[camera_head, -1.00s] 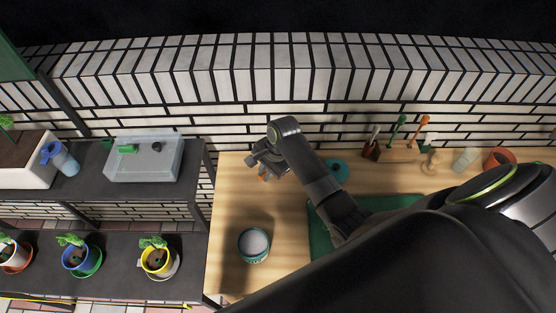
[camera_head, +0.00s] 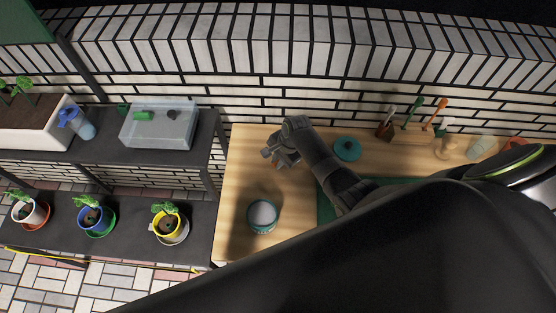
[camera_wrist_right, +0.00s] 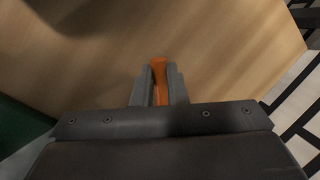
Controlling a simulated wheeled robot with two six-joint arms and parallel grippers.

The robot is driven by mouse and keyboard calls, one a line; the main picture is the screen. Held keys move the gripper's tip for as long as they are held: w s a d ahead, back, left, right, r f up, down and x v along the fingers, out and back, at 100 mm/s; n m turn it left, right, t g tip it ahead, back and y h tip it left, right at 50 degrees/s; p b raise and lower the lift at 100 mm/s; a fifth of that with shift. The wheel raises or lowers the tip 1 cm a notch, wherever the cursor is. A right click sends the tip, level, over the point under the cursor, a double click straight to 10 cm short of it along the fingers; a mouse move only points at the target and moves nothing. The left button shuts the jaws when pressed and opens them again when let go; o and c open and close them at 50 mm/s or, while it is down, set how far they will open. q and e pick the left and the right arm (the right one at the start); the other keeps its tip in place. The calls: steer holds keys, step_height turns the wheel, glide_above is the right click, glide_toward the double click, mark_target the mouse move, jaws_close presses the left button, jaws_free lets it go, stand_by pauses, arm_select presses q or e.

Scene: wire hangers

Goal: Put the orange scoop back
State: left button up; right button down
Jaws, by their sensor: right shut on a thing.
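My right gripper (camera_head: 280,163) is over the left part of the wooden table. It is shut on an orange handle, taken as the orange scoop's (camera_wrist_right: 160,80), which stands between the two fingers in the right wrist view. The scoop's other end is hidden by the gripper. My left gripper is not in view.
A round tub with pale contents (camera_head: 263,215) stands at the table's front left. A green mat (camera_head: 326,205) lies partly under the arm. A dark shelf with potted plants (camera_head: 168,222) stands left. Bare wood surrounds the gripper.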

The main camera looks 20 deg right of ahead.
steer(key=shift+f, duration=0.1)
steer(key=c, duration=1.5)
jaws_free()
steer(key=shift+o, duration=0.2)
steer(key=v, duration=1.2)
steer(key=shift+s, duration=0.1)
